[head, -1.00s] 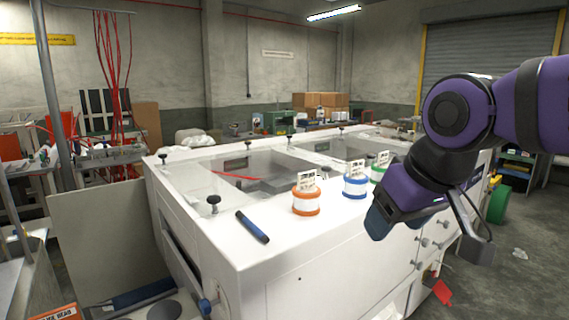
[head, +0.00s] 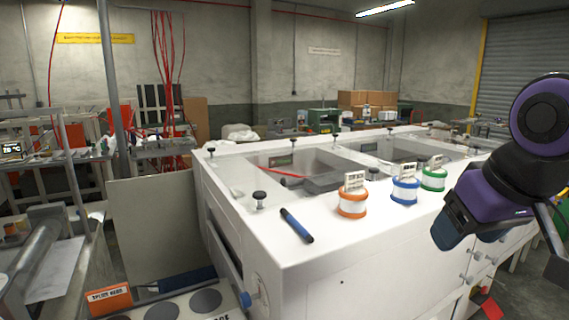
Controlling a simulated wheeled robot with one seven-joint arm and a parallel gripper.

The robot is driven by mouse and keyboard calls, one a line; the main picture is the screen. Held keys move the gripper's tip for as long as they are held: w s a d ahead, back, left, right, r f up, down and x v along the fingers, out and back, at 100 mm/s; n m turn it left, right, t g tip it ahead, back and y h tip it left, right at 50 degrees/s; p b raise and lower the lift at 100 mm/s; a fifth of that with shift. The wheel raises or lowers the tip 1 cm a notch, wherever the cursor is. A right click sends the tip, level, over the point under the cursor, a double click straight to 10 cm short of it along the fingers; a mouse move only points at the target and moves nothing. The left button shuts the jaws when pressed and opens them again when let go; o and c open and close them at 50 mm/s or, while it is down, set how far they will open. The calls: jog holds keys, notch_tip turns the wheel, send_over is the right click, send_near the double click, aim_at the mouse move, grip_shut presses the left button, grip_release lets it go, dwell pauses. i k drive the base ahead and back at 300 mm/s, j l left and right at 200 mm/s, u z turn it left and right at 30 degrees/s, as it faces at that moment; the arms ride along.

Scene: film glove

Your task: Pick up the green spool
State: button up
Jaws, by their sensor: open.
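The green spool (head: 433,180) is a white roll with green rims and a small label card standing on top. It stands upright on the white machine top (head: 370,222), the rightmost of three spools in a row. My gripper (head: 452,236) hangs at the right, nearer to me than the spool and apart from it, beyond the machine's front edge. Its jaws are open, and nothing shows between them. The finger ends are dark and partly hidden by the wrist.
A blue spool (head: 404,191) stands just left of the green one, and an orange spool (head: 352,203) further left. A blue and black marker (head: 297,225) lies at the left. Black knobs (head: 259,200) stick up around the recessed glass windows. The front strip of the top is clear.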

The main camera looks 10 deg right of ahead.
aim_at(433, 179)
jog(key=i+l+u, duration=0.2)
jog(key=l, duration=0.5)
jog(key=l+u, duration=0.15)
jog(key=l, duration=0.6)
jog(key=i+l+u, duration=0.2)
jog(key=l, duration=0.55)
jog(key=k+j, duration=0.05)
jog(key=k, duration=0.05)
